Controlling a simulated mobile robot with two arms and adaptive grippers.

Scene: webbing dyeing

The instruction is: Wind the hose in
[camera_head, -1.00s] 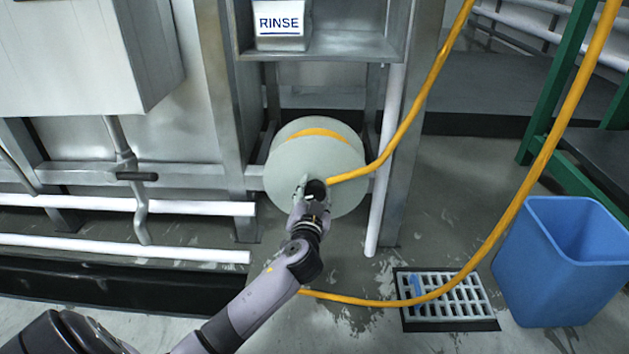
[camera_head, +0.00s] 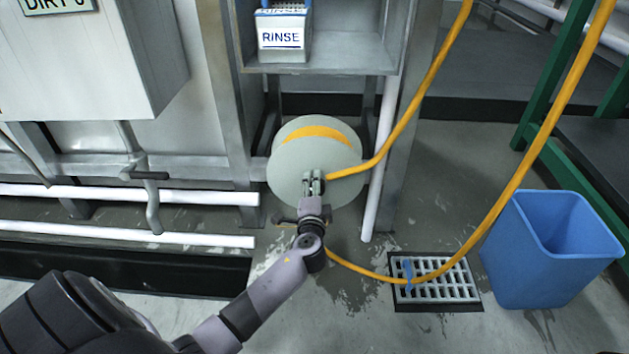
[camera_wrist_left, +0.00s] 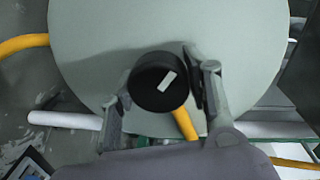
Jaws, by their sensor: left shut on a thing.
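The hose reel (camera_head: 290,172) is a pale grey-green drum below the steel shelf, with orange hose wound behind its front disc. The orange hose (camera_head: 408,110) leaves the reel's right side, rises out of the top, comes down again and lies across the floor drain. My left gripper (camera_head: 314,182) is at the lower front of the reel. The left wrist view shows its fingers shut on the black crank knob (camera_wrist_left: 160,82), which has a white mark. In the head view my gripper hides the knob. My right gripper is not in view.
A blue bin (camera_head: 548,255) stands at the right, beside the drain grate (camera_head: 462,292), where a small blue item (camera_head: 407,272) lies. A white pipe (camera_head: 378,185) stands right of the reel. A RINSE box (camera_head: 283,38) is on the shelf above. White pipes (camera_head: 110,193) run at the left.

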